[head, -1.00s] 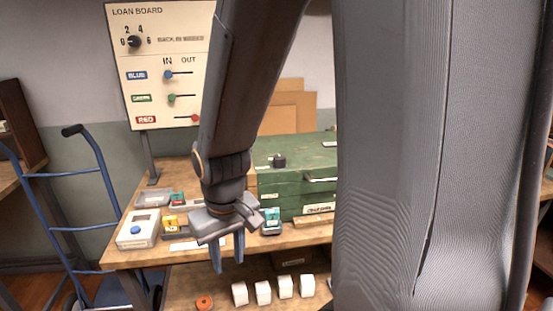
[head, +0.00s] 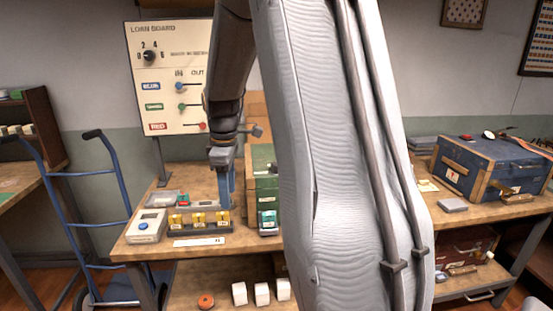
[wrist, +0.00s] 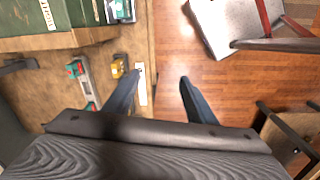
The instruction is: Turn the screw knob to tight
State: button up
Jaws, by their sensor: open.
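I cannot make out a screw knob marked tight in the current views. A green box (head: 264,200) stands on the workbench, mostly hidden behind my arm in the head view; part of it shows at the upper left of the wrist view (wrist: 60,17). Its lid top, with a dark knob in the earlier frame, is hidden now. My gripper (head: 226,186) points down left of the box, behind the yellow pieces (head: 199,220). In the wrist view my gripper (wrist: 162,78) is open, its two blue fingers apart with nothing between them.
The loan board (head: 165,75) with a black dial (head: 150,56) and sliders stands behind the bench (head: 190,257). A grey device (head: 147,226) and a teal piece (head: 267,223) sit near its front edge. A blue hand truck (head: 97,210) stands left, a blue case (head: 485,170) right.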

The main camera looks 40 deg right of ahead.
jog(key=w+d+r+n, duration=0.2)
jog(key=d+n, duration=0.1)
jog(key=d, duration=0.4)
jog(key=w+d+r+n+p, duration=0.1)
jog(key=w+d+r+n, duration=0.1)
jog(key=d, duration=0.6)
jog(key=w+d+r+n, duration=0.2)
jog(key=d+r+n, duration=0.1)
jog(key=d+n, duration=0.3)
jog(key=shift+w+d+r+g+p, duration=0.15)
jog(key=shift+d+r, duration=0.05)
jog(key=shift+d, duration=0.3)
jog(key=shift+w+d+r+g+p, duration=0.1)
jog(key=shift+d+r+g+p, duration=0.05)
jog(key=shift+d, duration=0.35)
jog(key=shift+d+f, duration=0.1)
jog(key=shift+f, duration=0.15)
jog(key=shift+f+p, duration=1.35)
jog(key=shift+f, duration=2.2)
jog(key=c, duration=1)
jog(key=shift+c, duration=0.2)
